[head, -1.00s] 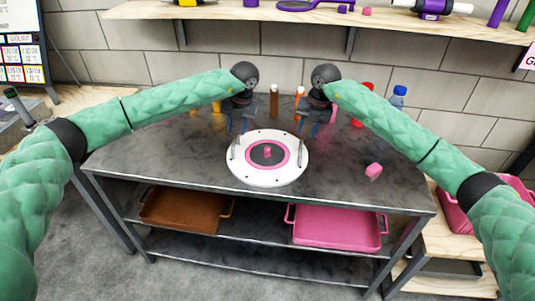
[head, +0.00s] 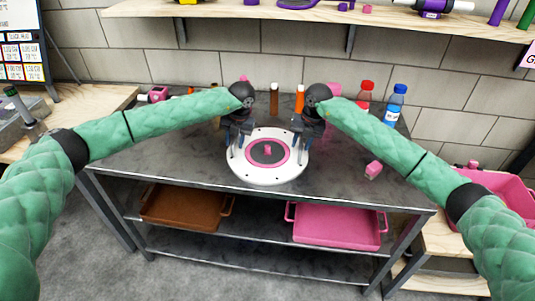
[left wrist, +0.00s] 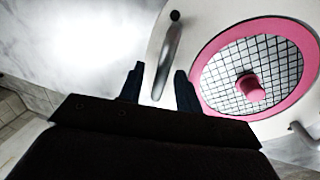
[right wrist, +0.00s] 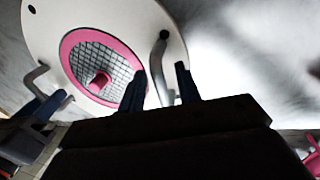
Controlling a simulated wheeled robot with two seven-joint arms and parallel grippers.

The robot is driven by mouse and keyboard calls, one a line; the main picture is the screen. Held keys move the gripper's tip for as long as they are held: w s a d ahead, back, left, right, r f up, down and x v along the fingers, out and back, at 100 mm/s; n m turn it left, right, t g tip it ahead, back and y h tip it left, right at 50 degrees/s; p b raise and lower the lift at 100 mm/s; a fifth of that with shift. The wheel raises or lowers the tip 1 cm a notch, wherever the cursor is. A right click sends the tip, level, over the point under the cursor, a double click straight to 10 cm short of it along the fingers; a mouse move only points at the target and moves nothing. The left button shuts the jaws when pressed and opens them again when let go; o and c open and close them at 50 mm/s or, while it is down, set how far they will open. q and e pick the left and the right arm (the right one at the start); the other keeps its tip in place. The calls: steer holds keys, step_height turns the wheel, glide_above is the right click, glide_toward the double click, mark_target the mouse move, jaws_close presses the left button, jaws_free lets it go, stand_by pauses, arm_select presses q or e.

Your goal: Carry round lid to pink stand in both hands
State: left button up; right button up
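The round lid (head: 243,170) lies flat on the dark table, white with a pink ring, a mesh centre and a pink knob (head: 267,150). It has a metal handle at each side. My left gripper (head: 236,148) is open above the lid's left side; in the left wrist view the left handle (left wrist: 168,58) lies in line with the gap between its fingers. My right gripper (head: 302,144) is open above the right side, with the right handle (right wrist: 157,66) in line with its finger gap. Neither grips a handle. I cannot identify the pink stand with certainty.
A pink block (head: 373,169) lies right of the lid. Red (head: 365,97) and blue (head: 394,106) bottles stand at the back right. Orange and brown bottles stand behind the lid. Brown (head: 182,210) and pink (head: 336,228) trays sit on the shelf below. The table's front is clear.

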arm_select(q)
steer(key=shift+a+f, duration=0.1)
steer(key=shift+f, duration=0.2)
arm_select(e)
steer(key=shift+f, duration=0.3)
arm_select(q)
jaws_close()
arm_select(e)
jaws_close()
steer(key=shift+r, duration=0.1)
stand_by(0.7)
